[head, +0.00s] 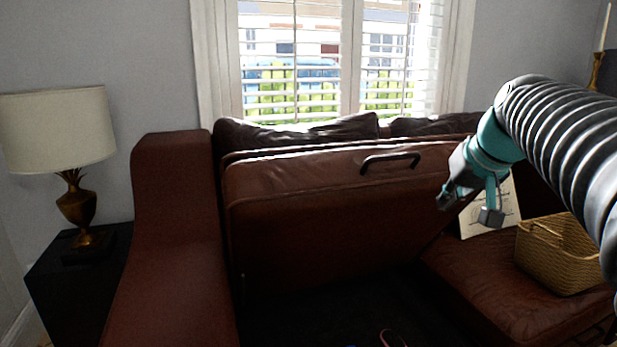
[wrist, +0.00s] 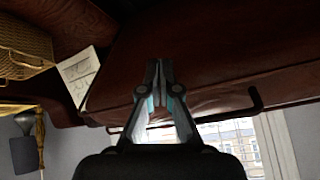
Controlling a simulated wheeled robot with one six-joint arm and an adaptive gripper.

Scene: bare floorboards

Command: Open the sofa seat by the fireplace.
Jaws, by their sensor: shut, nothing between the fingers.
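The brown leather sofa seat (head: 310,215) is raised and tilted up against the back cushions, with a dark hollow open below it. Its black bar handle (head: 390,161) is on the upper edge of the raised seat. In the wrist view, which is upside down, the seat (wrist: 215,50) fills the upper right and the handle (wrist: 256,100) shows at the right. My gripper (head: 468,207) is to the right of the handle and apart from it. Its fingers come together in the wrist view (wrist: 159,68), shut and empty. No fireplace is seen.
A second seat (head: 480,280) lies flat at the right, with a wicker basket (head: 560,255) and a white printed card (head: 508,212) on it. A lamp (head: 75,200) stands on a dark side table (head: 75,285) at the left. A window (head: 345,60) is behind.

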